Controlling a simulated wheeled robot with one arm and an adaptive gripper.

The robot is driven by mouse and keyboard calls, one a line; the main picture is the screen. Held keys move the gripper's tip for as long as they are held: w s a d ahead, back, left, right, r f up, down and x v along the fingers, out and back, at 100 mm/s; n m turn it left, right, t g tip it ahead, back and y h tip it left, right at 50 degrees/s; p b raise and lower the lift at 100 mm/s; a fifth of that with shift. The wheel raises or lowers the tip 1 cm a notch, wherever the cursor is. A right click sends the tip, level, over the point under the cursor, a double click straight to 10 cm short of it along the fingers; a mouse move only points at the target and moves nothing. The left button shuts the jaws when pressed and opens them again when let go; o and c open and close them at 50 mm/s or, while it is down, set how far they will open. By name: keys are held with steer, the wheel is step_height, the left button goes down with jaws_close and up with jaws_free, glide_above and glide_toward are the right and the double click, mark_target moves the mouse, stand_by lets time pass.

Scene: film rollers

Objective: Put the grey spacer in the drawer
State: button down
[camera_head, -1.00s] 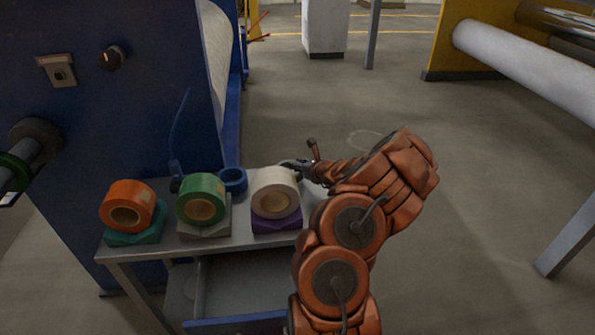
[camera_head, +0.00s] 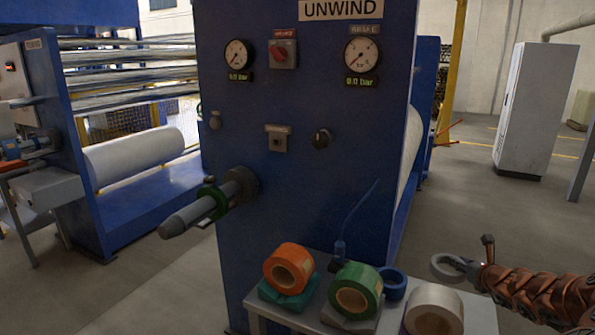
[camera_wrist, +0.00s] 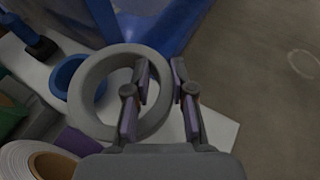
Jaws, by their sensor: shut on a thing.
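The grey spacer (camera_head: 438,273) is a flat grey ring, held at the right end of the small table in the head view. My gripper (camera_head: 466,266) is shut on its right side. In the wrist view the spacer (camera_wrist: 87,82) appears large, with one finger of my gripper (camera_wrist: 160,98) inside the ring and the other outside. It appears above the tabletop, with the blue ring below and to its left. The drawer is not visible in either current view.
The table (camera_head: 480,318) carries an orange roll (camera_head: 287,267), a green roll (camera_head: 357,290), a white roll (camera_head: 435,308) and a blue ring (camera_head: 393,284). Behind stands the blue unwind machine (camera_head: 300,185) with a shaft (camera_head: 205,208). Open floor lies to the right.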

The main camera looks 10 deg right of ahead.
steer(key=w+a+r+n+y, duration=0.1)
steer(key=w+a+r, duration=0.2)
steer(key=a, duration=0.4)
steer(key=w+a+r+n+y, duration=0.1)
steer(key=w+a+r, duration=0.15)
steer(key=a, duration=0.55)
steer(key=w+a+r+n+y, duration=0.1)
steer(key=w+a+r+y, duration=0.15)
steer(key=a, duration=0.45)
steer(key=s+a+r, duration=0.1)
steer(key=a+r, duration=0.1)
steer(key=a, duration=0.8)
steer(key=s+a+r+n, duration=0.1)
steer(key=s+a+r, duration=0.1)
steer(key=a, duration=0.8)
steer(key=shift+n+y, duration=0.3)
steer(key=shift+y, duration=0.15)
steer(key=shift+d+g, duration=0.1)
steer(key=shift+g, duration=0.2)
